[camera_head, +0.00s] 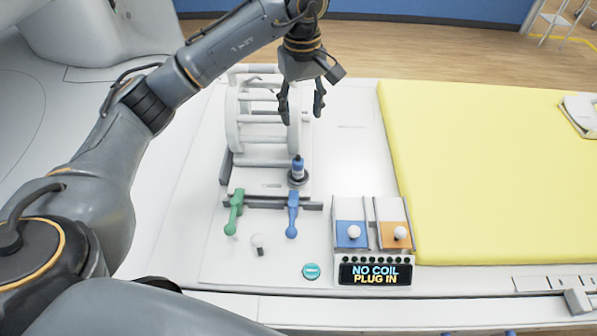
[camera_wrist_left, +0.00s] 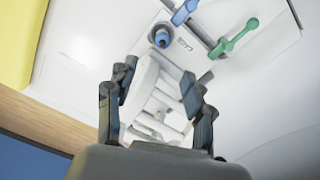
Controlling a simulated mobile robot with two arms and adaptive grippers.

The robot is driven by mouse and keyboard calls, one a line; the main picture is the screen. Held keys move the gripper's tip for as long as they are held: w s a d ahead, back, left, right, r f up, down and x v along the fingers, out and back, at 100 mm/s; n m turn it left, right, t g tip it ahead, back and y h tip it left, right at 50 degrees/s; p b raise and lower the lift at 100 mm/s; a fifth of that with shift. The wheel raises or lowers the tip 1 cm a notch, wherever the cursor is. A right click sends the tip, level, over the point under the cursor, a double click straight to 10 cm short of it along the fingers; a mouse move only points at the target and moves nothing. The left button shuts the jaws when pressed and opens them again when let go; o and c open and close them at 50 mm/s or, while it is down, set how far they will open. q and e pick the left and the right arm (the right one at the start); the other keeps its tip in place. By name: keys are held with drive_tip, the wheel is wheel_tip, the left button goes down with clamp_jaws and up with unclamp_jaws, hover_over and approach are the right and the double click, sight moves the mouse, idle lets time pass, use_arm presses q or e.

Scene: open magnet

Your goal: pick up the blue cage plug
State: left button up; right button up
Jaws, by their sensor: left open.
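The blue cage plug (camera_head: 298,168) stands upright in a dark round base in front of the white cage, in the head view. It also shows in the left wrist view (camera_wrist_left: 161,39), beyond the fingers. The white cage (camera_head: 232,110) stands on the bed behind the plug and shows between the fingers in the left wrist view (camera_wrist_left: 145,80). My left gripper (camera_head: 302,118) is open and empty, above the right side of the cage and behind the plug. It does not touch the plug. My right gripper is not in view.
A green lever (camera_head: 234,212) and a blue lever (camera_head: 292,215) lie in front of the cage. To the right are a blue panel (camera_head: 350,238), an orange panel (camera_head: 394,238) and a display (camera_head: 375,274) reading "NO COIL PLUG IN". A yellow mat (camera_head: 490,170) covers the right.

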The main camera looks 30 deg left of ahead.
sight(299, 160)
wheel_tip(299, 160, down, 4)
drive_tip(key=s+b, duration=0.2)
drive_tip(key=b, duration=0.1)
use_arm(q)
wheel_tip(299, 160, down, 12)
drive_tip(key=shift+r+p, duration=0.15)
drive_tip(key=shift+p, duration=0.95)
drive_tip(key=shift+f, duration=0.25)
drive_tip(key=shift+a+f, duration=0.1)
drive_tip(key=shift+f, duration=0.15)
drive_tip(key=f+p, duration=0.1)
drive_tip(key=f, duration=0.1)
drive_tip(key=f+p, duration=0.1)
drive_tip(key=f, duration=0.1)
drive_tip(key=shift+s+a+p, duration=0.2)
drive_tip(key=shift+p, duration=0.2)
drive_tip(key=shift+f, duration=0.3)
drive_tip(key=shift+w+f, duration=0.1)
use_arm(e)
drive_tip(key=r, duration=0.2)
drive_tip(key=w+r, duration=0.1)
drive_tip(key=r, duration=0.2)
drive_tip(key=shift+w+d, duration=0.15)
use_arm(q)
drive_tip(key=shift+c, duration=0.4)
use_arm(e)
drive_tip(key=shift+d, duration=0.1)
